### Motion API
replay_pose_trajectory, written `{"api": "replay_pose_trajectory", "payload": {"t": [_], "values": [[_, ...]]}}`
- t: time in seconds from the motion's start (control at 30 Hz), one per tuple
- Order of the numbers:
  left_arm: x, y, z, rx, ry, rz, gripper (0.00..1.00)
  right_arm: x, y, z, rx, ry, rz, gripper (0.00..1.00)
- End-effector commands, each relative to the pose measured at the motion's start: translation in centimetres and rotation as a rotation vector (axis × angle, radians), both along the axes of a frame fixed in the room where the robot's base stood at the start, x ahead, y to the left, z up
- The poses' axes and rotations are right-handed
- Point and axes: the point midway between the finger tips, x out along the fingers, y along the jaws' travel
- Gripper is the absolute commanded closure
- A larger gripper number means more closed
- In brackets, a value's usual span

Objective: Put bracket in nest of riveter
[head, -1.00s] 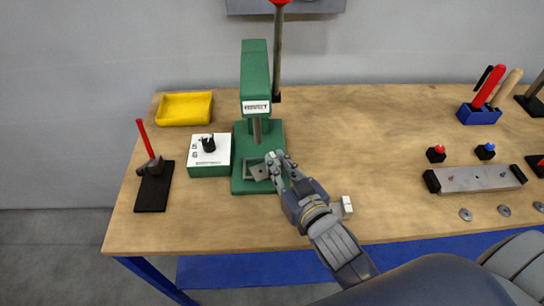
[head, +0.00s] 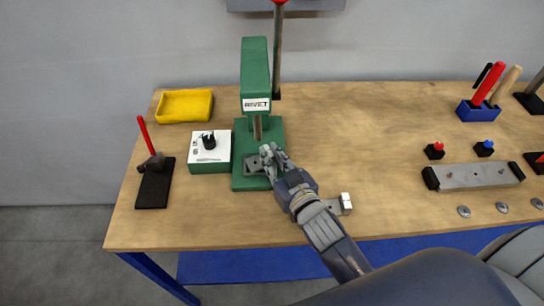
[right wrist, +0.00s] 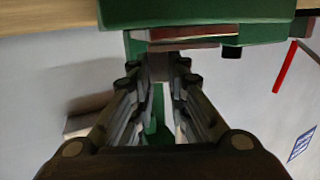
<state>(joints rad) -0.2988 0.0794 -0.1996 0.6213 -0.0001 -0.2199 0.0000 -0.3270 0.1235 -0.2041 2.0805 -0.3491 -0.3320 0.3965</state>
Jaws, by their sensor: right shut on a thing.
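The green riveter (head: 256,75) stands on the left half of the table. Its nest (head: 250,170) is a grey square on the green base below the ram. The bracket (head: 255,162), a small grey metal piece, is at the nest, partly covered by my fingers. My right gripper (head: 266,152) is shut on it, with the fingertips low over the nest. In the right wrist view the bracket (right wrist: 160,68) shows as a dull piece between the fingertips. I cannot tell whether it is fully seated. My left gripper is not in view.
A yellow tray (head: 184,105) and a hammer on a black pad (head: 154,188) lie farther left. The table's middle is clear.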

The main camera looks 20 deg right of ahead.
Motion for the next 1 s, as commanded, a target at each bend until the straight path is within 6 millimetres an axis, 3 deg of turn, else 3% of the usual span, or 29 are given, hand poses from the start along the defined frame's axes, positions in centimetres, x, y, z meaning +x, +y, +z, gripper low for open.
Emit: {"api": "replay_pose_trajectory", "payload": {"t": [0.17, 0.2, 0.27, 0.3, 0.6, 0.77, 1.0], "values": [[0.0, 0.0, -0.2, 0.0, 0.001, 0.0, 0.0, -0.1, 0.0, -1.0, 0.001, 0.014, -0.001, 1.0], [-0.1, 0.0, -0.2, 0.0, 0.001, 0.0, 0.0, -0.1, 0.0, -1.1, 0.001, 0.016, -0.001, 0.8], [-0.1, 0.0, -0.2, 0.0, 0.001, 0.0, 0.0, -0.2, 0.0, -1.2, 0.001, 0.019, -0.001, 0.67], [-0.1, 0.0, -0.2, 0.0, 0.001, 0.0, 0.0, -0.2, 0.0, -1.2, 0.002, 0.02, -0.002, 0.65], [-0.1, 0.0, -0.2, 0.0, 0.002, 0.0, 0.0, -0.3, 0.1, -1.4, 0.003, 0.026, -0.001, 0.65], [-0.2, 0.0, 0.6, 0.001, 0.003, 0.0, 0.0, -0.3, 0.1, 0.2, 0.002, 0.023, 0.0, 0.65], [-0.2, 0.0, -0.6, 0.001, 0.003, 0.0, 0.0, -4.3, -0.4, 0.5, 0.004, 0.02, -0.001, 0.65]]}}
